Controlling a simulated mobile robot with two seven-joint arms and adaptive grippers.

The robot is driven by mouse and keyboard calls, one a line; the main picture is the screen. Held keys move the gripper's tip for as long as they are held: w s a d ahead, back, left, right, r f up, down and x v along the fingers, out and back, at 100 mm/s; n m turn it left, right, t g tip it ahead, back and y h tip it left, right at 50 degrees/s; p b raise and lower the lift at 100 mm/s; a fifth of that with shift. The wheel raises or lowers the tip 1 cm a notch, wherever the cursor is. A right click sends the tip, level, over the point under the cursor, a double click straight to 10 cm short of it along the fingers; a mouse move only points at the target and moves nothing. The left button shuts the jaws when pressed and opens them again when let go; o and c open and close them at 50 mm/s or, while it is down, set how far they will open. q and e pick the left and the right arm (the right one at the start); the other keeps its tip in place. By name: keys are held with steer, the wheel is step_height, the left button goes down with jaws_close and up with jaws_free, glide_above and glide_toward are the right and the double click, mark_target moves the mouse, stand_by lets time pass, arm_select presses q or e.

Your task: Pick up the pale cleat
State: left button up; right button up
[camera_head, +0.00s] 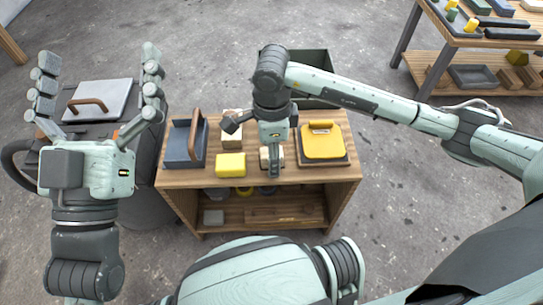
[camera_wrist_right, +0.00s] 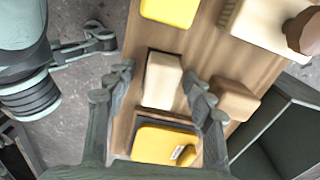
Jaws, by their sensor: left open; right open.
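The pale cleat (camera_wrist_right: 162,80) is a small, pale wooden block on the workbench top. In the head view it shows only partly (camera_head: 264,158), with my right gripper (camera_head: 273,172) in front of it. In the right wrist view my right gripper (camera_wrist_right: 158,77) is open, with one finger on either side of the cleat and gaps visible between them. I cannot tell how far above the bench the fingertips are. My left gripper (camera_head: 99,70) is open and empty, off the left side of the bench, with its fingers pointing away from me.
A yellow block (camera_head: 231,165) and a blue-grey tray (camera_head: 176,158) with a brown handle stand left of the cleat. A yellow-topped item (camera_head: 322,142) is to its right. In the wrist view, a brown block (camera_wrist_right: 235,100) lies close beside the right finger. A dark green bin (camera_head: 316,68) stands behind the bench.

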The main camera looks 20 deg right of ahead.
mark_target(264, 156)
jaws_close()
stand_by(0.3)
steer(key=shift+r, duration=0.1)
